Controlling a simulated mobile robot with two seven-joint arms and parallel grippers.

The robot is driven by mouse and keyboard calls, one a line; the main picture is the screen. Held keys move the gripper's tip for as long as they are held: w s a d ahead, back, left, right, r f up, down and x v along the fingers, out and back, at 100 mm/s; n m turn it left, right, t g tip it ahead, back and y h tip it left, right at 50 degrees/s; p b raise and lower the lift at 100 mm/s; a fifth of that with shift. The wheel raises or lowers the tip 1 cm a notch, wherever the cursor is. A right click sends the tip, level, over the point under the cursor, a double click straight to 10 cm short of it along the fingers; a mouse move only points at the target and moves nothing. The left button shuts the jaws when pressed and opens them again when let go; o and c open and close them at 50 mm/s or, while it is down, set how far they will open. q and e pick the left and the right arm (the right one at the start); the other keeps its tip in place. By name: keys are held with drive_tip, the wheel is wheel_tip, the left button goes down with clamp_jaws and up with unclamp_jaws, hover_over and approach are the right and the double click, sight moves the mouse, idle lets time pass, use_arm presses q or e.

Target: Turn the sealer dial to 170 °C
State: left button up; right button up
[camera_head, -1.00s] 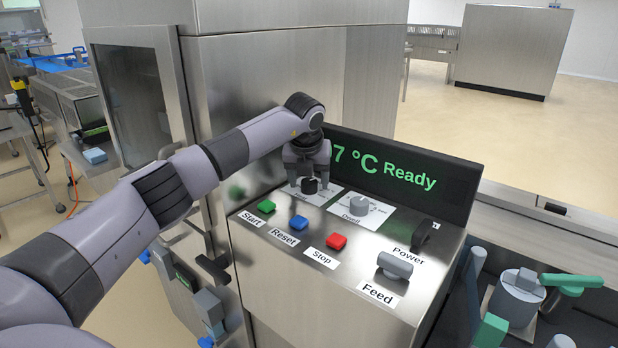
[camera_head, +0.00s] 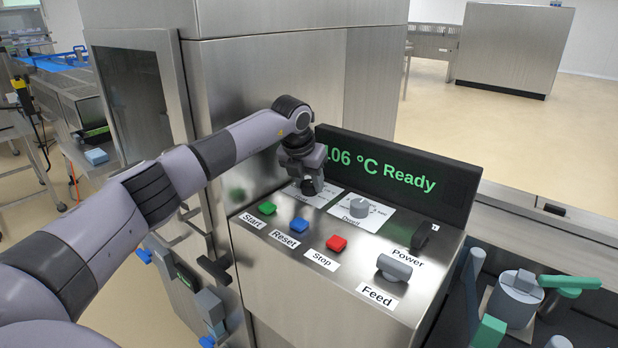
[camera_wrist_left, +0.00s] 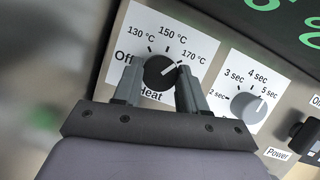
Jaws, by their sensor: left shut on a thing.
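The black heat dial (camera_wrist_left: 160,73) sits on a white plate (camera_wrist_left: 190,38) marked Off, 130 °C, 150 °C and 170 °C. Its white pointer line is turned to the upper right, at or close to the 170 °C tick. My left gripper (camera_wrist_left: 158,69) is shut on this dial, one finger on each side. In the head view my left gripper (camera_head: 309,184) reaches down over the dial and mostly hides it. The green display (camera_head: 395,176) reads about 106 °C Ready, its left end partly covered by my arm. My right gripper is not in view.
The grey dwell dial (camera_head: 359,207) is just right of the heat dial. Green start (camera_head: 267,208), blue reset (camera_head: 299,225) and red stop (camera_head: 336,243) buttons lie in front. The power switch (camera_head: 421,236) and feed knob (camera_head: 394,267) are farther right.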

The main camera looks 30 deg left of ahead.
use_arm(q)
drive_tip(key=shift+a+r+m+h+p, duration=0.1)
drive_tip(key=shift+m+h+p, duration=0.25)
drive_tip(key=shift+m, duration=0.75)
drive_tip(key=o, duration=1.1)
drive_tip(key=shift+c, duration=0.2)
drive_tip(key=b+v, duration=0.1)
drive_tip(key=v, duration=0.6)
